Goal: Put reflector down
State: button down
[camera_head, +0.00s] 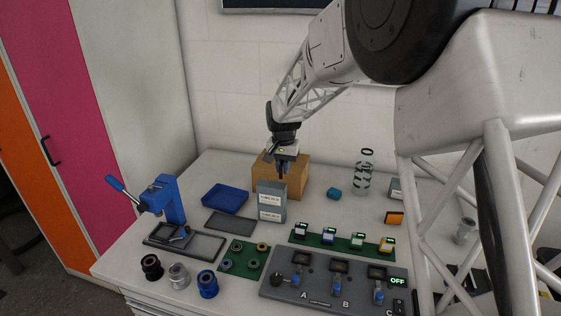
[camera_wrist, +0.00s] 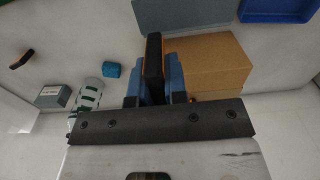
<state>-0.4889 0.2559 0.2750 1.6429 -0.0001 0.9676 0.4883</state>
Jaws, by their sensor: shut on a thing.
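My gripper (camera_wrist: 153,88) has blue fingers and is shut on a reflector (camera_wrist: 154,60), a narrow upright piece with a dark face and orange edges. In the head view my gripper (camera_head: 284,170) hangs near the cardboard box (camera_head: 297,178), behind the stacked grey boxes (camera_head: 271,202). The held reflector is hard to make out there. In the wrist view the cardboard box (camera_wrist: 215,70) lies to the right of the fingers, partly hidden by them. A second orange reflector (camera_head: 394,218) lies on the table at the right; it also shows in the wrist view (camera_wrist: 22,59).
A blue tray (camera_head: 226,198) and a blue press (camera_head: 162,202) stand at the left. A control panel (camera_head: 325,297) lies in front. Bare table shows around the blue block.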

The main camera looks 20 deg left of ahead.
jog(key=shift+w, duration=0.1)
send_over(274, 163)
jog(key=shift+f, duration=0.75)
dwell(0.4)
jog(key=shift+f, duration=1.8)
jog(key=shift+f, duration=0.1)
jog(key=c, duration=1.6)
grip_release()
jog(key=o, duration=0.5)
jog(key=shift+c, duration=0.2)
